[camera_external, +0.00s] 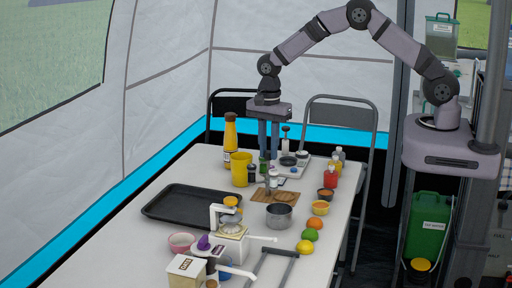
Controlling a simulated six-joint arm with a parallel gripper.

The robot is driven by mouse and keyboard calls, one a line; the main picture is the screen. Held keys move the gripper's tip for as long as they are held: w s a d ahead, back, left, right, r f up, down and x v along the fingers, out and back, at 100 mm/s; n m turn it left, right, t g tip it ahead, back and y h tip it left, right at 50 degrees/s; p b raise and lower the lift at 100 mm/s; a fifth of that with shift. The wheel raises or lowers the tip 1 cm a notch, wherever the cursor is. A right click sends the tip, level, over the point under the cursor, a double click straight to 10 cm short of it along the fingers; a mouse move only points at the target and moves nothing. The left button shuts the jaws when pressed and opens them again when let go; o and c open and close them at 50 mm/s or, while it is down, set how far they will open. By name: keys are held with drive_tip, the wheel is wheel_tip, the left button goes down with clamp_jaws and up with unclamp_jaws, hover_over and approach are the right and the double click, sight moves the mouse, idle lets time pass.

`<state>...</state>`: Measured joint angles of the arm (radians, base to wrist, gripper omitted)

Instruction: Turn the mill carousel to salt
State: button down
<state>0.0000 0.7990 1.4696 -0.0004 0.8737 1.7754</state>
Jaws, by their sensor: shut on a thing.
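Small dark and green jars (264,165) stand right below the fingers.
A yellow cup (240,169) and a brown-capped yellow bottle (230,140) stand close left of my gripper. A black tray (185,206) fills the left side.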

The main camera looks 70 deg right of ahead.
drive_tip(key=n, duration=0.5)
drive_tip(key=shift+n+b, duration=0.3)
drive_tip(key=n, duration=0.5)
drive_tip(key=shift+n, duration=0.3)
drive_tip(key=shift+r, duration=0.1)
drive_tip(key=c, duration=1.6)
unclamp_jaws()
drive_tip(key=shift+o, duration=0.2)
drive_tip(key=shift+r+b, duration=1.35)
drive_tip(key=shift+r, duration=2.3)
drive_tip(key=shift+n, duration=0.3)
